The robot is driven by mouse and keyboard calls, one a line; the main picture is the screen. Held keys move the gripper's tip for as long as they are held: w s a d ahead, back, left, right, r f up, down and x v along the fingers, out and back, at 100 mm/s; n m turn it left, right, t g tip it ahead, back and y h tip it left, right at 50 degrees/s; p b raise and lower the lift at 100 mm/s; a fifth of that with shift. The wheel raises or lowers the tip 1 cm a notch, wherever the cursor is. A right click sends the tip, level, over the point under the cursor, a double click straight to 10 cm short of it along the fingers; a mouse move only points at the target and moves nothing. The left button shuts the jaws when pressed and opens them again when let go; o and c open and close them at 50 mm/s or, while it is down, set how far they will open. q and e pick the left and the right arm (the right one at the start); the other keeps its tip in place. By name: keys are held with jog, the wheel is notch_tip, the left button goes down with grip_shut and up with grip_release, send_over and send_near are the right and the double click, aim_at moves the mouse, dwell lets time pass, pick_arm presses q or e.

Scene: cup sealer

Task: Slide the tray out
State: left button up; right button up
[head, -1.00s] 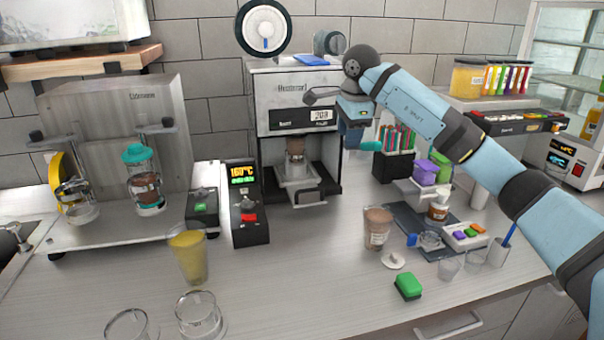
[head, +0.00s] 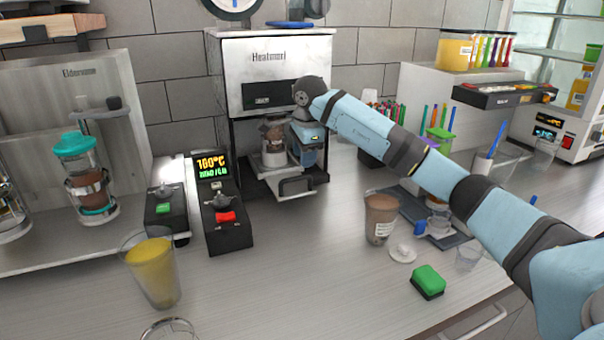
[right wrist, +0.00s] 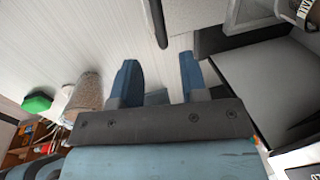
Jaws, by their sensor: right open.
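The cup sealer (head: 268,78) stands against the back wall, with its tray (head: 280,172) low in its opening. The tray has a dark looped handle (head: 297,188) at the front. A brown-filled cup (head: 272,131) sits in the tray's holder. My right gripper (head: 308,161) points down at the right side of the opening, just above and behind the handle as seen. In the right wrist view its two fingers (right wrist: 160,75) are apart with nothing between them. A dark bar (right wrist: 155,22) lies beyond the fingertips; I cannot tell if it is the handle. My left gripper is not in view.
A control box (head: 222,205) reading 160°C stands left of the sealer. A glass of yellow liquid (head: 152,268) is at the front left. The counter before the sealer is clear.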

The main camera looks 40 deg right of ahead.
aim_at(302, 177)
jog(key=f, duration=0.3)
jog(key=w+f, duration=0.1)
jog(key=f, duration=0.2)
jog(key=shift+w+d, duration=0.1)
jog(key=shift+w, duration=0.05)
jog(key=shift+c, duration=0.4)
grip_shut()
